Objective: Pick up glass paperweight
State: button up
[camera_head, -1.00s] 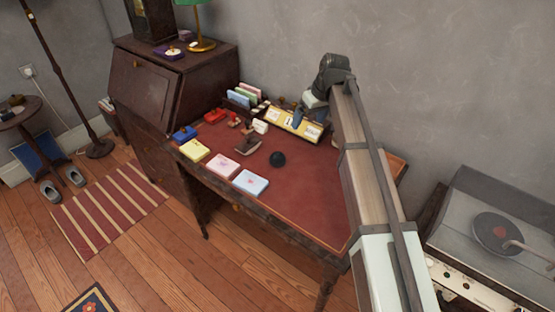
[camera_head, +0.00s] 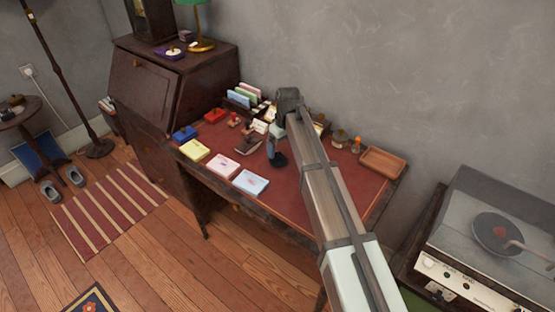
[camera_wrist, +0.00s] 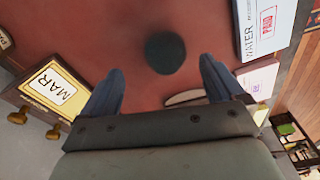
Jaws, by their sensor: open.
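The glass paperweight is a dark round ball (camera_head: 280,160) on the red desk top, partly covered by my gripper (camera_head: 274,150) in the head view. In the wrist view the paperweight (camera_wrist: 165,52) shows whole, near the top middle. My gripper (camera_wrist: 160,66) is open, with a blue finger on each side and nothing held. The paperweight lies ahead of and roughly between the fingertips, apart from them. The height gap cannot be told exactly.
Papers in stacks, pink (camera_head: 222,167) and light blue (camera_head: 250,182), lie along the desk's front edge. A calendar (camera_wrist: 58,88) shows at the left in the wrist view. A brown tray (camera_head: 382,161) sits at the desk's right end. The front right of the desk looks clear.

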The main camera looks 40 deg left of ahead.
aim_at(278, 154)
jog(key=shift+s+a+f, duration=0.1)
jog(key=shift+a+f, duration=0.15)
jog(key=shift+f, duration=0.75)
jog(key=shift+s+a+f, duration=0.1)
jog(key=shift+a+f, duration=0.1)
jog(key=shift+f, duration=0.75)
jog(key=shift+s+a+f, duration=0.1)
jog(key=shift+a+f, duration=0.15)
jog(key=shift+f, duration=0.75)
jog(key=c, duration=1.3)
